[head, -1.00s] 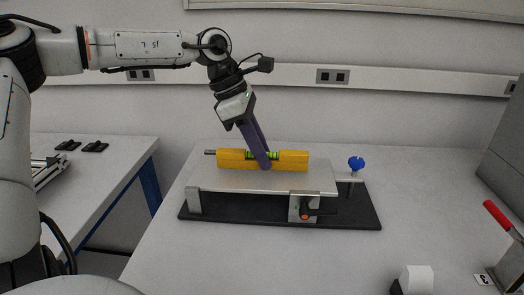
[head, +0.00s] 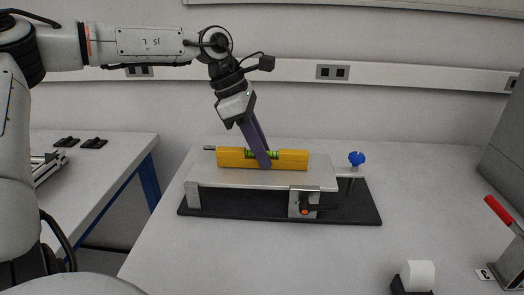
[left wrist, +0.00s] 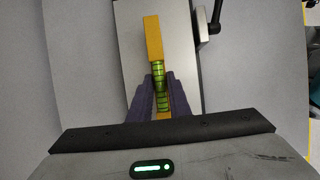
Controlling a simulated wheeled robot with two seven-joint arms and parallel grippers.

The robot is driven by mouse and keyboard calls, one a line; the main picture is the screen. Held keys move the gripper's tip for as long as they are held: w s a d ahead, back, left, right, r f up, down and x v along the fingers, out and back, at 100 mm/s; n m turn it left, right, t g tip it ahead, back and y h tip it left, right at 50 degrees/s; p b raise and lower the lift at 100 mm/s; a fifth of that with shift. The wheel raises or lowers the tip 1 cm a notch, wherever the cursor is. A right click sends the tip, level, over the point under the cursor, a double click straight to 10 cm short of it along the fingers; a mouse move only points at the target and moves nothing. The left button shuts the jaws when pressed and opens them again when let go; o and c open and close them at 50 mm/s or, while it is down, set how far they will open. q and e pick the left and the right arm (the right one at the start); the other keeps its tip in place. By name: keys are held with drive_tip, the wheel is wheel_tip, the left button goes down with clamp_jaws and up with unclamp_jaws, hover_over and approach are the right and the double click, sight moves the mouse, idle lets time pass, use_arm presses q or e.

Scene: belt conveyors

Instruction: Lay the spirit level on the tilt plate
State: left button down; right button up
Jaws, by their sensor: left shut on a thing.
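The spirit level (head: 292,160) is a yellow bar with green vials at its middle. It lies lengthwise along the grey tilt plate (head: 325,178), at or just above its surface; I cannot tell whether it bears fully on it. My left gripper (head: 265,163) comes down from above and is shut on the level's middle. In the left wrist view the purple fingers (left wrist: 160,100) stand on both sides of the level (left wrist: 153,38), over the plate (left wrist: 185,60). The fingers hide part of the level. My right gripper is not in view.
The plate stands on a black base (head: 250,211) with an orange-and-black clamp lever (head: 305,209) in front and a blue knob (head: 356,158) at the right. A white block in a black holder (head: 417,276) and a red-handled tool (head: 497,210) are at the right.

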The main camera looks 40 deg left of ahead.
use_arm(q)
drive_tip(key=c, duration=1.6)
unclamp_jaws()
drive_tip(key=shift+o, duration=0.2)
drive_tip(key=shift+f, duration=0.1)
drive_tip(key=v, duration=0.9)
drive_tip(key=shift+a+r, duration=0.1)
drive_tip(key=shift+r, duration=0.3)
drive_tip(key=shift+s+r, duration=0.1)
drive_tip(key=shift+r, duration=0.15)
